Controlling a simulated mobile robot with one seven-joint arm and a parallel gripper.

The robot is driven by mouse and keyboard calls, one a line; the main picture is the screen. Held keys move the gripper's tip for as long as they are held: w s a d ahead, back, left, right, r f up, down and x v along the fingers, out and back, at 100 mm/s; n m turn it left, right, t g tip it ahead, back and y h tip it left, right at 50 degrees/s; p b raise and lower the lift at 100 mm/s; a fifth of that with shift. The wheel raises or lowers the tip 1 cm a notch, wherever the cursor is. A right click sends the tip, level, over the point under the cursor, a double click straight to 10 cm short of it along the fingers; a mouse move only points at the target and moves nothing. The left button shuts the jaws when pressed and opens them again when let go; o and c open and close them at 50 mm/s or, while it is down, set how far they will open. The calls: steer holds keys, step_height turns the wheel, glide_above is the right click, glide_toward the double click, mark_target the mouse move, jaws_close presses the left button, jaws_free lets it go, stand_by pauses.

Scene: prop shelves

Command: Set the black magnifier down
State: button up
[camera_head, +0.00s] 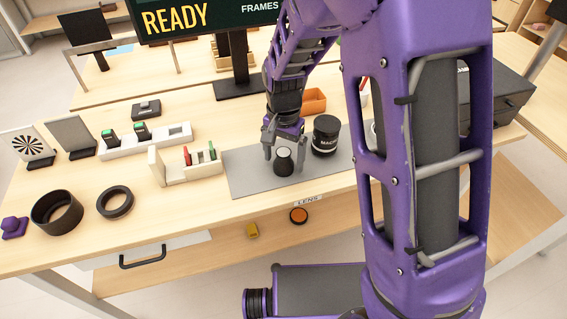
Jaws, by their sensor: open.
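The black magnifier (283,166), a small dark cylinder with a pale top, appears to stand upright on the grey mat (245,178). My gripper (284,154) is directly above it, pointing down. Its fingers are open, one on each side of the magnifier's upper part. I cannot tell whether either finger touches it.
A black lens cylinder with white lettering (325,136) stands close to the right on the mat. An orange bin (313,101) is behind. A cream rack (187,170) is left of the mat. A black ring (115,202) lies farther left. The mat's left part is clear.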

mark_target(283, 150)
jaws_close()
steer(key=r, duration=0.3)
steer(key=r+p, duration=0.1)
steer(key=r, duration=0.2)
steer(key=r+p, duration=0.1)
steer(key=r, duration=0.2)
steer(key=shift+w+a+r, duration=0.1)
steer(key=shift+w+r, duration=0.25)
steer(key=shift+r, duration=0.05)
steer(key=w+a+n+p, duration=0.2)
steer(key=w+a, duration=0.1)
steer(key=w, duration=0.6)
steer(key=w+a+n+p, duration=0.2)
steer(key=w+p, duration=0.1)
steer(key=w, duration=0.7)
steer(key=f, duration=0.6)
steer(key=f+b, duration=0.1)
steer(key=f, duration=0.3)
steer(key=shift+a, duration=0.25)
